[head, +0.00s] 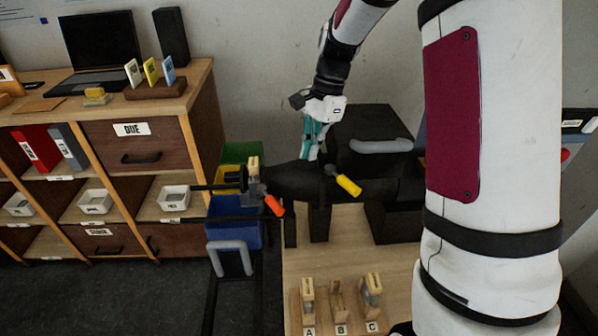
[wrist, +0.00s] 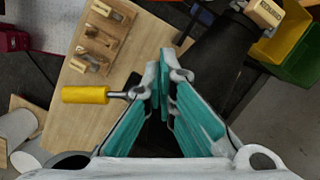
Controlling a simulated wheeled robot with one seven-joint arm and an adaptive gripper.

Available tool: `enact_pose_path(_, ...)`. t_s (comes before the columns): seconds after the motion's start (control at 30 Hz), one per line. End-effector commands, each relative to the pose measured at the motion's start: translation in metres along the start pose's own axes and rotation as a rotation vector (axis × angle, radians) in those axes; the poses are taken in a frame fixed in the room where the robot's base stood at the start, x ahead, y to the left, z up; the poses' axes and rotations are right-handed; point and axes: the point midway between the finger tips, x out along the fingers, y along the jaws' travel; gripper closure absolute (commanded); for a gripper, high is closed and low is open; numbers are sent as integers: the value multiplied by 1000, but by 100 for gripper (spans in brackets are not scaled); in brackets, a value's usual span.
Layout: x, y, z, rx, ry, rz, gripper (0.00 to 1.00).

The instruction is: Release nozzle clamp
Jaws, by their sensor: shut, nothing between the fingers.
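A dark machine (head: 371,125) stands on the wooden table, with a long dark horizontal barrel (head: 290,182) at its front. A yellow-handled lever (head: 348,185) sits on the barrel; its handle (wrist: 85,95) and metal rod show left of my fingers in the wrist view. An orange-handled lever (head: 273,205) is at the barrel's left end, below a small wooden tag (head: 254,166). No readable label shows which lever is the nozzle clamp. My gripper (head: 310,155) points down above the barrel, teal fingers (wrist: 165,75) shut and empty. The rod's end is close to the fingertips; contact is unclear.
Wooden holders marked A, B and C (head: 340,300) stand at the table's (head: 345,240) front. Green (head: 243,153) and blue (head: 235,237) bins are left of the machine. A wooden shelf unit (head: 200,130) fills the left. My arm covers much of the right side.

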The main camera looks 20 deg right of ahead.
Motion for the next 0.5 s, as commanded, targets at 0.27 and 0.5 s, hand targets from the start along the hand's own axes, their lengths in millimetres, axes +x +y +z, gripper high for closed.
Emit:
enact_pose_path(0.27, 48, 2, 0, 0, -3, 5, 100)
enact_pose_path(0.5, 94, 2, 0, -1, -2, 4, 100)
